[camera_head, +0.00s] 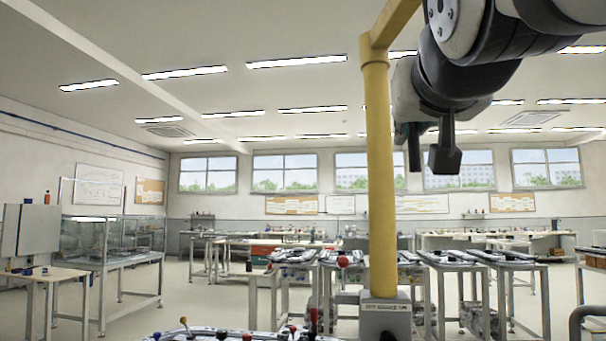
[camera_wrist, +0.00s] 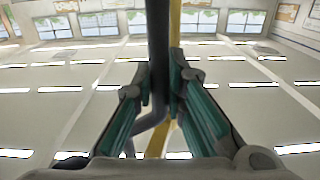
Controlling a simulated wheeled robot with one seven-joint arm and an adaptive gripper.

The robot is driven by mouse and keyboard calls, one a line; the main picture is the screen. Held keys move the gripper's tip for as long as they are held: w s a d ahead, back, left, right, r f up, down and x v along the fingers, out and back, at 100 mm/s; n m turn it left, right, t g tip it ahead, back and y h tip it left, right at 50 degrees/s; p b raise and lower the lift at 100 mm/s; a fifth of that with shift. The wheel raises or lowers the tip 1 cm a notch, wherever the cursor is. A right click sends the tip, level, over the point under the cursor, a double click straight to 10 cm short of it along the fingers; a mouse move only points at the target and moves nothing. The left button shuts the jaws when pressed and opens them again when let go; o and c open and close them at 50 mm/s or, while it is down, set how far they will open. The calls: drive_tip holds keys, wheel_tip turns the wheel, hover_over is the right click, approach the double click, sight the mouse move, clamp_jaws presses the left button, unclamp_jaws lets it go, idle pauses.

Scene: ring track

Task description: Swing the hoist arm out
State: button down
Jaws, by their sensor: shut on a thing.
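The hoist has a yellow post (camera_head: 379,180) rising from a grey base (camera_head: 385,315) just right of centre in the head view. Its yellow arm (camera_head: 394,22) runs from the post's top up and out of the picture. My gripper (camera_head: 425,150) is raised high, just right of the post. In the wrist view its teal fingers (camera_wrist: 160,92) are shut on a dark bent bar (camera_wrist: 158,50), seemingly the hoist's handle. The yellow post (camera_wrist: 175,18) shows behind the bar. My arm hides where the bar joins the hoist in the head view.
Workbenches with dark parts (camera_head: 455,257) stand behind and right of the post. A glass-walled case (camera_head: 85,240) stands at left. Coloured knobs (camera_head: 245,337) show at the bottom edge. Open floor lies at left centre; the air around my gripper looks clear.

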drive_tip(key=a, duration=0.2)
drive_tip(key=shift+s+a+r+n+y, duration=0.15)
drive_tip(key=shift+a+r+n+y, duration=0.15)
drive_tip(key=shift+a+n, duration=0.1)
drive_tip(key=c, duration=1.6)
unclamp_jaws()
drive_tip(key=s, duration=1.1)
drive_tip(key=shift+d+f+m, duration=0.25)
drive_tip(key=shift+d+m, duration=0.05)
